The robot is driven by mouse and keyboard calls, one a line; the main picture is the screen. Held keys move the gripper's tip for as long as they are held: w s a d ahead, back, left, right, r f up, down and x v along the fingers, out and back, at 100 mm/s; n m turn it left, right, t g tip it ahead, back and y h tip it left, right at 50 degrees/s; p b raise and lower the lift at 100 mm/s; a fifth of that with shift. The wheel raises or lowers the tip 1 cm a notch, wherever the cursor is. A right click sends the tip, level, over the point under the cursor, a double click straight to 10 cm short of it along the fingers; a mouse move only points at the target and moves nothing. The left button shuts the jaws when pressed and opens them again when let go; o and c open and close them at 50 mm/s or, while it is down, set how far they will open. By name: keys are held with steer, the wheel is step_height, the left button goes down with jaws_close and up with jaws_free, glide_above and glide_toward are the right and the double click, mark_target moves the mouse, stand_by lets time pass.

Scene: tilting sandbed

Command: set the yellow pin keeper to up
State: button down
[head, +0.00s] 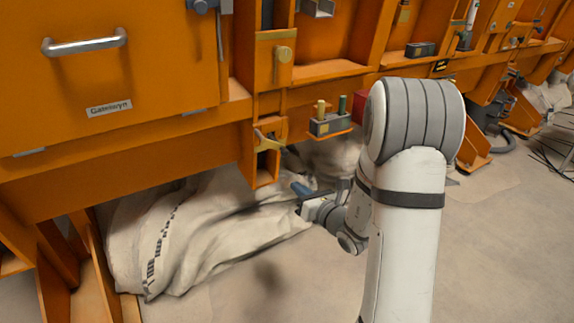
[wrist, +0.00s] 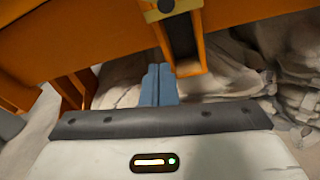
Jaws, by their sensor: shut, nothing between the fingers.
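My gripper (head: 300,189) is below and right of the bracket in the head view. Its blue fingers (wrist: 158,85) are together, with nothing between them, apart from the keeper.
A pale cloth sack (head: 210,225) lies under the machine, behind and left of my gripper. A small holder (head: 330,126) with a yellow and a green peg stands right of the bracket. An orange beam (wrist: 80,50) crosses above my fingers. Open floor lies in front.

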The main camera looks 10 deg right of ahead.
mark_target(276, 148)
steer(key=d+b+x, duration=0.1)
steer(key=b+x, duration=0.2)
steer(key=x, duration=0.6)
steer(key=shift+w+d+r+m+h+b, duration=0.15)
steer(key=shift+d+r, duration=0.15)
steer(key=shift+r, duration=0.6)
steer(key=shift+w+d+r+m+h+b, duration=0.15)
steer(key=shift+d+r, duration=0.1)
steer(key=shift+r, duration=0.6)
steer(key=shift+s, duration=0.1)
